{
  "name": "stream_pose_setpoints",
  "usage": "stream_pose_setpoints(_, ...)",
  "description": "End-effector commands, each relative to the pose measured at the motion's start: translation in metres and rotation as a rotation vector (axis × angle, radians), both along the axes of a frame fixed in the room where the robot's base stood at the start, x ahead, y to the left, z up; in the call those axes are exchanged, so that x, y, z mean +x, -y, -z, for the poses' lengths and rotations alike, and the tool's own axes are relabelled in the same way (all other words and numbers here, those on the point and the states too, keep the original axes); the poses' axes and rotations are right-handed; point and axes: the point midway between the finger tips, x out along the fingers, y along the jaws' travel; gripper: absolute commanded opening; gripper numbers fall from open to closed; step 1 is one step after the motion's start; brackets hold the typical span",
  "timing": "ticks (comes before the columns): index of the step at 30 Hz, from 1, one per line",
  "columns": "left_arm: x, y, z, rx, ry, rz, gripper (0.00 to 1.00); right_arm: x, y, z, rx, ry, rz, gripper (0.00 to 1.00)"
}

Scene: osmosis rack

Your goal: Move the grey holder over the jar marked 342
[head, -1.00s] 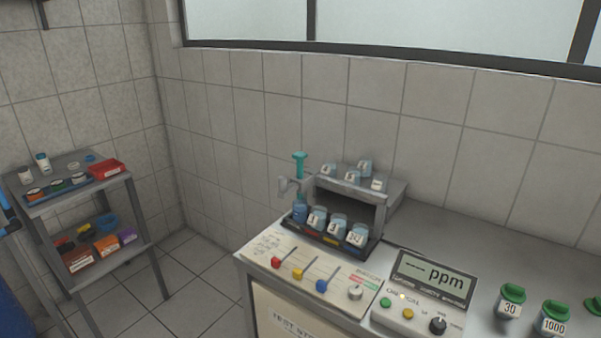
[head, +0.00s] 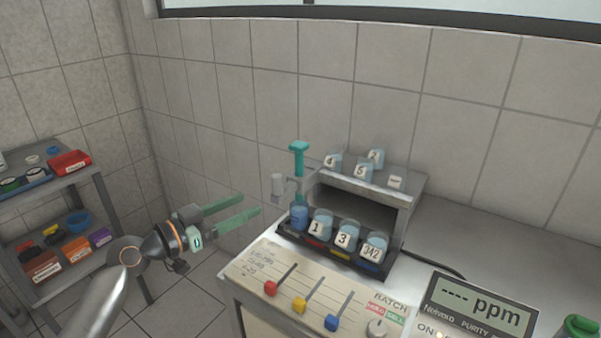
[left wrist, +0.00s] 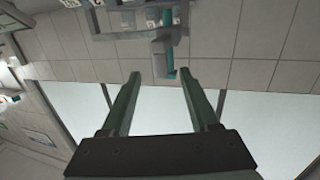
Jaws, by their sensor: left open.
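The grey holder (head: 278,187) is a small upright grey piece on a side arm. It sits at the left of the teal-topped post (head: 298,165), nearest the blue jar (head: 299,216) at the left end of the row. The jar marked 342 (head: 374,248) stands at the right end of that row. My left gripper (head: 250,204) is open and empty, with its green fingers pointing right, left of the holder and apart from it. The left wrist view, upside down, shows the holder (left wrist: 161,57) just beyond the open fingertips (left wrist: 160,74). My right gripper is not in view.
Jars marked 1 (head: 320,225) and 3 (head: 346,235) stand between the blue jar and 342. A grey shelf (head: 408,186) with several small jars rises behind. The lever panel (head: 255,265) and ppm meter (head: 478,303) lie in front.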

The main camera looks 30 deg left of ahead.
Motion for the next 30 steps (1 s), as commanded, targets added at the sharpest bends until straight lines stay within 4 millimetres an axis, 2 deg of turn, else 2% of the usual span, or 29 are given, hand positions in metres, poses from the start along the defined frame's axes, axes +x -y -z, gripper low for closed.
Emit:
stream_pose_setpoints(3, 0.0, -0.001, -0.016, 0.002, 0.037, 0.015, 0.61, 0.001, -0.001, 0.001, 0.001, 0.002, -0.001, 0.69)
stream_pose_setpoints(8, 0.011, 0.002, -0.021, -0.001, 0.042, 0.018, 0.61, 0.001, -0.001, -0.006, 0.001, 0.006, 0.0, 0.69)
stream_pose_setpoints(21, 0.085, 0.029, -0.02, -0.005, 0.041, 0.016, 0.61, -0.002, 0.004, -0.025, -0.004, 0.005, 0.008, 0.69)
stream_pose_setpoints(30, 0.114, 0.039, -0.017, -0.003, 0.038, 0.016, 0.61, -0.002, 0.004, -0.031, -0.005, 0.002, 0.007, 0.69)
